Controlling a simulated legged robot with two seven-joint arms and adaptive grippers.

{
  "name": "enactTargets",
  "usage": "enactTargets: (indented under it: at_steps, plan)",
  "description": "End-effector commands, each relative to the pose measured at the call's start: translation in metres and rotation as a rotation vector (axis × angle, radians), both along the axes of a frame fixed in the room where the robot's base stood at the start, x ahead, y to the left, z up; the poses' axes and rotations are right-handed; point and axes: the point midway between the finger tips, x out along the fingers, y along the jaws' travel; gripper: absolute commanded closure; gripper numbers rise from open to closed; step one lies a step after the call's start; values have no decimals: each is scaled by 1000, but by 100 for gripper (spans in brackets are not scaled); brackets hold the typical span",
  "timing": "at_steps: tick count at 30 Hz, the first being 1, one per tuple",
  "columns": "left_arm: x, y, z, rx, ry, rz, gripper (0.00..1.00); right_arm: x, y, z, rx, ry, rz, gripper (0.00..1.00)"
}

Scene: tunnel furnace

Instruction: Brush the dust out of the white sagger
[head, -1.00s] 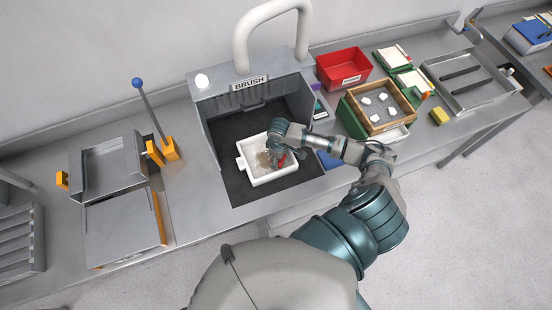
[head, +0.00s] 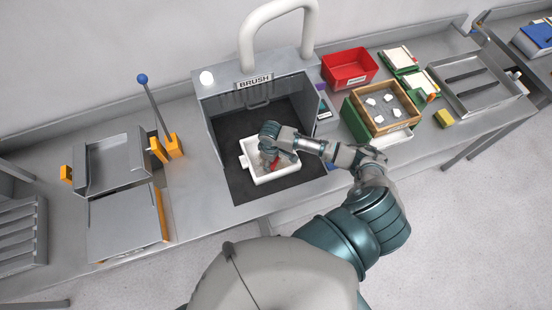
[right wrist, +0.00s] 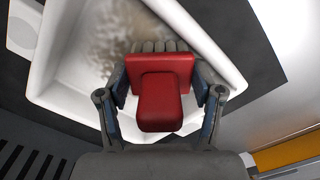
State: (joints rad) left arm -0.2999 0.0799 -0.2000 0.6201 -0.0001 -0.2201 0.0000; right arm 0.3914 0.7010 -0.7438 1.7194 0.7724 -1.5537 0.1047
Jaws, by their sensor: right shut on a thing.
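The white sagger (head: 276,179) is a shallow square tray with a side tab, lying on the dark floor of the BRUSH booth. My right gripper (head: 270,155) reaches over it from the right. It is shut on a red-handled brush (head: 275,163), held over or inside the sagger. In the right wrist view, the brush (right wrist: 160,90) sits between both fingers, with grey bristles pointing into the sagger (right wrist: 62,80). Brownish dust (right wrist: 112,38) shows on the sagger floor beyond the bristles. Whether the bristles touch the floor is hard to tell. My left gripper is not in view.
The booth (head: 212,128) has side walls and a pale overhead pipe (head: 243,45). Right of it stand a red bin (head: 348,70) and a wooden box (head: 358,112) with white pieces. Left are a metal tray (head: 108,165) and a blue-knobbed lever (head: 150,105).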

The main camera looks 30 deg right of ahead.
Motion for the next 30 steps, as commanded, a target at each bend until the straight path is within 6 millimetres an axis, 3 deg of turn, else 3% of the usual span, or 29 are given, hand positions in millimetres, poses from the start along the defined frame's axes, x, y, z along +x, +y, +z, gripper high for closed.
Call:
enactTargets:
  at_steps: [5, 17, 30]
  plan:
    - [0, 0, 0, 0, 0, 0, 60, 1, 4, 0, -2, -1, -1, 72]
    - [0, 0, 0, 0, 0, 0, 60, -4, -20, -1, -1, -1, 0, 72]
    - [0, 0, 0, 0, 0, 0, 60, 2, 6, -1, -2, -1, 0, 72]
